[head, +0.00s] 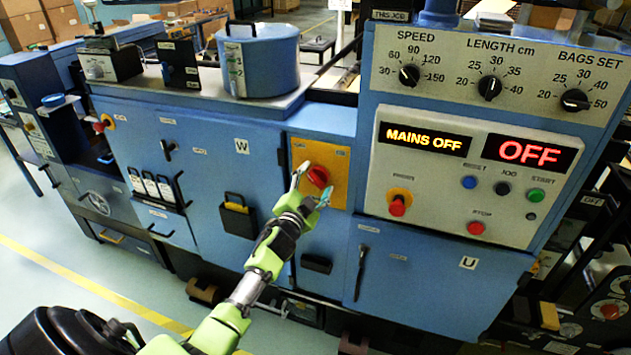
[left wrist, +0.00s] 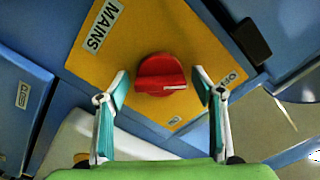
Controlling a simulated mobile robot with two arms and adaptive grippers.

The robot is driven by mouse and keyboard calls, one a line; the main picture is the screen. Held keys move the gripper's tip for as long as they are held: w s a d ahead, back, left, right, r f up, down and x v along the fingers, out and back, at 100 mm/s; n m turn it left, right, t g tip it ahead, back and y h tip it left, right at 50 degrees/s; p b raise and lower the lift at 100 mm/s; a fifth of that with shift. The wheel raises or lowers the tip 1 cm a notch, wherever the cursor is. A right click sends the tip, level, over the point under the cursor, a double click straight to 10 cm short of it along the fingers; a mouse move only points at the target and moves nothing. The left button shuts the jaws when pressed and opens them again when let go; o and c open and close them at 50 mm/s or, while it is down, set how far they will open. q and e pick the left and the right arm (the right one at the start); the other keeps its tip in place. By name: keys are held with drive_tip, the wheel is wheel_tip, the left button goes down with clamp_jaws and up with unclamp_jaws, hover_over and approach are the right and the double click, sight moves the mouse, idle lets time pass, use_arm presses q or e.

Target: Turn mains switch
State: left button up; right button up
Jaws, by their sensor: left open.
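The mains switch is a red rotary knob (head: 318,177) on a yellow plate (head: 335,160) on the blue machine front. In the left wrist view the red knob (left wrist: 161,75) sits on the yellow plate (left wrist: 185,30), which carries a MAINS label and small position labels. My left gripper (head: 311,184) is open in front of the knob. In the left wrist view its fingers (left wrist: 160,92) stand on either side of the knob, with gaps visible. The display (head: 424,139) reads MAINS OFF, and the one beside it (head: 528,152) reads OFF. My right gripper is not in view.
Right of the plate, a control panel holds red buttons (head: 397,207), a green start button (head: 536,195) and dials (head: 490,87) above. A blue pot (head: 260,62) stands on the machine top. A black holder (head: 238,216) is left of the plate.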

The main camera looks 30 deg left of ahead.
use_arm(q)
drive_tip(key=c, duration=1)
drive_tip(key=shift+c, duration=0.5)
